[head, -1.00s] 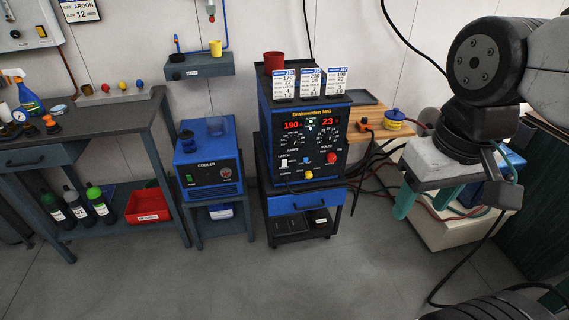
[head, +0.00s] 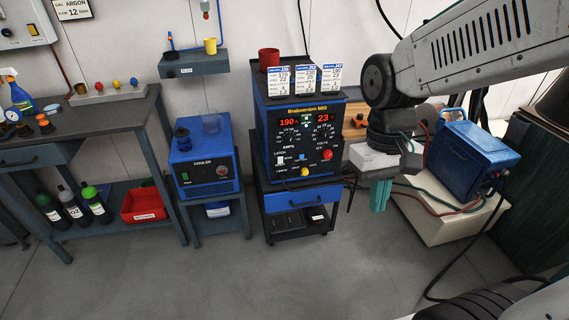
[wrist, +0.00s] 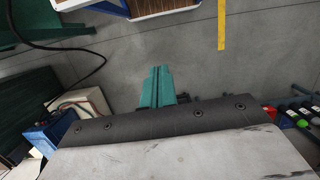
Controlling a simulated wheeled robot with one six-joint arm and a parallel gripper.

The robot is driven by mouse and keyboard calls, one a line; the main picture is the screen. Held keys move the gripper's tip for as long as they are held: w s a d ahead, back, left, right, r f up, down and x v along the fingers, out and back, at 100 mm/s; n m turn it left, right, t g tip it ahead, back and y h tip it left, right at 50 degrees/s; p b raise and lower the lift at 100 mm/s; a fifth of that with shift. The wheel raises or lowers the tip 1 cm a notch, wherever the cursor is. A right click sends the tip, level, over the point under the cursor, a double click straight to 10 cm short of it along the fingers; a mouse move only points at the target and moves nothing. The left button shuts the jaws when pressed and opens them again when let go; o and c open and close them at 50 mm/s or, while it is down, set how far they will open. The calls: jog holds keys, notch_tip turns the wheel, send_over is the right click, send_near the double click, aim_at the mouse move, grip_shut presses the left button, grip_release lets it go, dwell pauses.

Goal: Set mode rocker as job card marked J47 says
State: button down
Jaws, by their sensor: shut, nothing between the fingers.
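The blue welder (head: 262,150) shows lit red readouts, 190 at left and 23 at right. A white rocker (head: 281,161) sits at the lower left of its front, under a label that seems to read LATCH; its position is too small to tell. Three job cards, left (head: 278,81), middle (head: 305,78) and right (head: 332,76), stand on the welder's top edge. Their header codes are too small to read surely, so I cannot tell which is J47. My gripper (head: 379,196) points down, right of the welder and apart from it. In the wrist view its teal fingers (wrist: 157,87) are shut and empty.
A red knob (head: 327,154), a blue knob (head: 302,159) and a yellow knob (head: 305,172) share the panel. A red cup (head: 269,58) stands on top. The blue cooler (head: 203,165) is at left. A blue box (head: 470,150) stands at right. The floor in front is clear.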

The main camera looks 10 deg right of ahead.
jog(key=w+a+f+t, duration=0.2)
jog(key=w+f+t, duration=0.2)
jog(key=w+f, duration=0.9)
jog(key=w+a+f+t, duration=0.1)
jog(key=w+f+t, duration=0.2)
jog(key=w+f, duration=1.05)
jog(key=w+a+f+t, duration=0.3)
jog(key=w+f, duration=0.5)
jog(key=f, duration=1.1)
jog(key=w+d+r+t, duration=0.1)
jog(key=w+r+t, duration=0.5)
jog(key=r+t, duration=0.3)
jog(key=t, duration=0.2)
jog(key=shift+w+r+t, duration=0.2)
jog(key=shift+r+t, duration=0.15)
jog(key=shift+t, duration=0.05)
